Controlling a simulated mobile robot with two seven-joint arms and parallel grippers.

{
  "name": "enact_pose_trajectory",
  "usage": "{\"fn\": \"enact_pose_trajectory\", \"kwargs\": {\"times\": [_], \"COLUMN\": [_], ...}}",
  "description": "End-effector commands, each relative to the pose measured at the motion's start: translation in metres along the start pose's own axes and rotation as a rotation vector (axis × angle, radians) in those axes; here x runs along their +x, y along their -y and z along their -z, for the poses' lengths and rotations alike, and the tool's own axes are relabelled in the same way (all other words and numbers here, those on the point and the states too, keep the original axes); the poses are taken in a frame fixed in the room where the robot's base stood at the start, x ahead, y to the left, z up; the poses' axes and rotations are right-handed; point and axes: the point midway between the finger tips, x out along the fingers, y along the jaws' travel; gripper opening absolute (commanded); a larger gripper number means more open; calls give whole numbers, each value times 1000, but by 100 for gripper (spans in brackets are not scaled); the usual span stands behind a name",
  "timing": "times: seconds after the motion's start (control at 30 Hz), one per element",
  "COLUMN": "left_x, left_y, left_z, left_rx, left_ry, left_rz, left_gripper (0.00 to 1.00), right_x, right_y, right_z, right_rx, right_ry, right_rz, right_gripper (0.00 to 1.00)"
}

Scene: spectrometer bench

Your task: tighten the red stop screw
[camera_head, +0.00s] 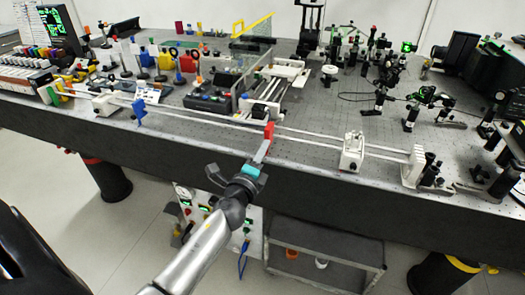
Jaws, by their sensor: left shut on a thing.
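A long white rail (310,139) runs along the front edge of the bench. A small red piece (269,130), which I take to be the red stop screw, stands at the front of the rail near its middle. My left gripper (265,145) reaches up to it from below and in front, with its fingers shut on the red piece. The fingers and the small picture hide where they meet and how the screw sits. My right gripper is not in view.
A blue stop (139,112) and a white block (106,104) sit on the rail to the left. A white carriage (352,152) and a white end block (414,167) sit to the right. A cart (325,252) stands below the bench.

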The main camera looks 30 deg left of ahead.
Motion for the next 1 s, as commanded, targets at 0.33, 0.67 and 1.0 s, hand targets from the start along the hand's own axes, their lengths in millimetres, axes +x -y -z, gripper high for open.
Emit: {"fn": "enact_pose_trajectory", "kwargs": {"times": [0.33,0.67,1.0], "left_x": [0,-5,-54], "left_y": [0,-1,-1], "left_z": [0,0,0], "left_rx": [-1,-2,-2], "left_ry": [0,-1,-1], "left_rz": [0,-1,-3], "left_gripper": [50,50,50], "right_x": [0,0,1], "right_y": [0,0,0], "right_z": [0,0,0], "right_rx": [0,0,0], "right_ry": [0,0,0], "right_rz": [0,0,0], "right_gripper": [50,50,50]}}
